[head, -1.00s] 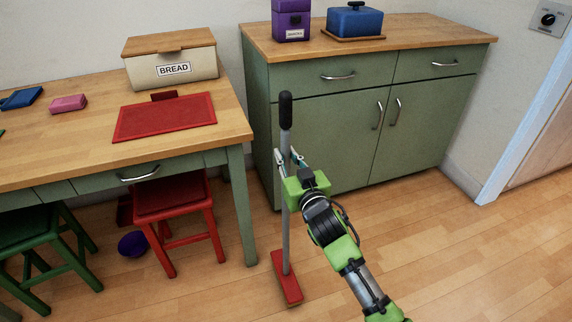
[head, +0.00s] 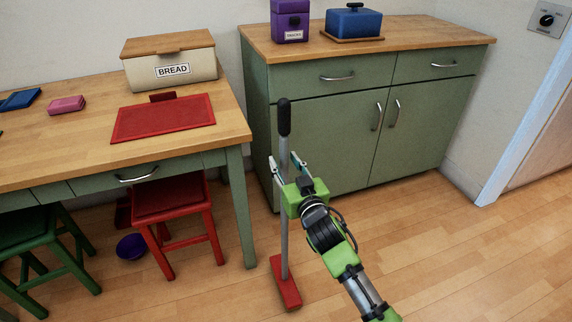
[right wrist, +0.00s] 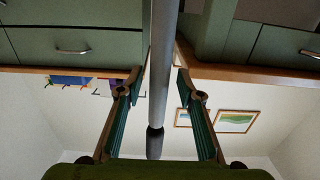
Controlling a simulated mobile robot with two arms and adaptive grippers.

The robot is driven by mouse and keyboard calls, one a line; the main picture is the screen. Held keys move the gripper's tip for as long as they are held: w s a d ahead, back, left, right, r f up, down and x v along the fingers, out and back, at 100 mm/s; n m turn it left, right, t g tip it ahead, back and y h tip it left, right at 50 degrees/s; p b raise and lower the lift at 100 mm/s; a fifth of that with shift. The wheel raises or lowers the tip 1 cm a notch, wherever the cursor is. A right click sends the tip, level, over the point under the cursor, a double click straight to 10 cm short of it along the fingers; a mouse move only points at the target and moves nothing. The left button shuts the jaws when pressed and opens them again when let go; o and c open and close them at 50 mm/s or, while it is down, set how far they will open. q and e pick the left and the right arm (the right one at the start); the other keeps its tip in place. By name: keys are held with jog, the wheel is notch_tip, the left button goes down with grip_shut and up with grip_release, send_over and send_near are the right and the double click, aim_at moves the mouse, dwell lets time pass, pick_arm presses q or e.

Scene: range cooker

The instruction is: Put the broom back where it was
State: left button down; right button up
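The broom (head: 284,215) stands upright on the floor in the head view, in front of the gap between the table and the green cabinet. It has a grey shaft, a black grip at the top and a red head (head: 286,285) on the floor. My right gripper (head: 286,167) is open around the shaft, one finger on each side. In the right wrist view the shaft (right wrist: 163,70) passes between the open fingers (right wrist: 161,85) with a gap on both sides. My left gripper is not in view.
The table (head: 220,128) stands on the left, with red and green stools under its edge and a purple bowl (head: 131,247) on the floor. The green cabinet (head: 330,130) stands behind the broom. The floor to the right is clear.

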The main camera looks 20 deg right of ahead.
jog(key=shift+r, duration=0.15)
